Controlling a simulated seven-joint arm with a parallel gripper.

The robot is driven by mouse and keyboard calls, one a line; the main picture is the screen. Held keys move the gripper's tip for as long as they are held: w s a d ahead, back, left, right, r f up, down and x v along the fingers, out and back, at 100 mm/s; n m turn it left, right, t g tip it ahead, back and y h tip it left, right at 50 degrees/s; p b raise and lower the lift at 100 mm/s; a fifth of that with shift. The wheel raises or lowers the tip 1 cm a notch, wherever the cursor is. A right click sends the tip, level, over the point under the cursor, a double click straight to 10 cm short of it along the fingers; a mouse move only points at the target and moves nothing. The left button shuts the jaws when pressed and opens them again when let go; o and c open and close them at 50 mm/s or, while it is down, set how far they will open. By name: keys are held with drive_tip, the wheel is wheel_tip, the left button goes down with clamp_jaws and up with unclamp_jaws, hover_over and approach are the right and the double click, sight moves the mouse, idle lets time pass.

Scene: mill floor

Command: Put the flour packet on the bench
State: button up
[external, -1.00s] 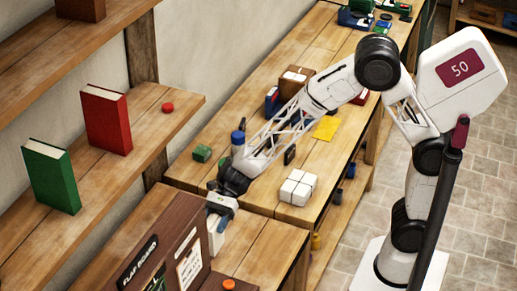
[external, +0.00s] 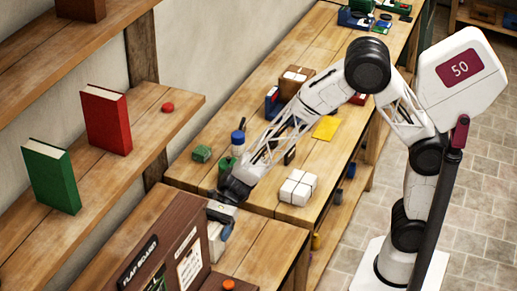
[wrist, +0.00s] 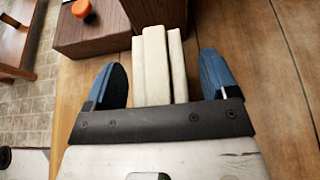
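My gripper (external: 222,222) is low over the near bench, beside the dark flap board box. In the wrist view its blue fingers (wrist: 163,82) are spread wide. Pale cream upright pieces (wrist: 155,65) stand between and beyond the fingers, with a visible gap on each side. They may be the flour packet, but no label shows. A pale block (external: 215,243) shows under my gripper in the external view, partly hidden. The wooden bench (external: 262,250) lies under it. A white string-tied parcel (external: 297,187) sits on the bench further back.
The brown flap board box (external: 165,250) stands close to the left of my gripper, with an orange knob (external: 229,285) nearby. Wall shelves hold books (external: 106,120).

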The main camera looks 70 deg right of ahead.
drive_tip(key=shift+r, duration=0.15)
drive_tip(key=v, duration=1.2)
idle(0.4)
drive_tip(key=shift+d, duration=0.1)
idle(0.7)
drive_tip(key=s+d+r+n+t+h, duration=0.1)
drive_tip(key=s+d+r+n+h, duration=0.3)
drive_tip(key=s, duration=0.5)
drive_tip(key=s+d+r+n+h, duration=0.4)
drive_tip(key=s+d+n, duration=0.4)
drive_tip(key=s+d, duration=0.2)
drive_tip(key=s+d+r+n+t+h, duration=0.1)
drive_tip(key=s+d+r+n+h, duration=0.3)
drive_tip(key=s+d, duration=0.3)
drive_tip(key=s+n+h, duration=0.1)
drive_tip(key=s, duration=0.2)
drive_tip(key=shift+s+d+r+n+t+h, duration=0.2)
drive_tip(key=shift+s+r+n+t+h, duration=0.1)
drive_tip(key=shift+r+n, duration=0.1)
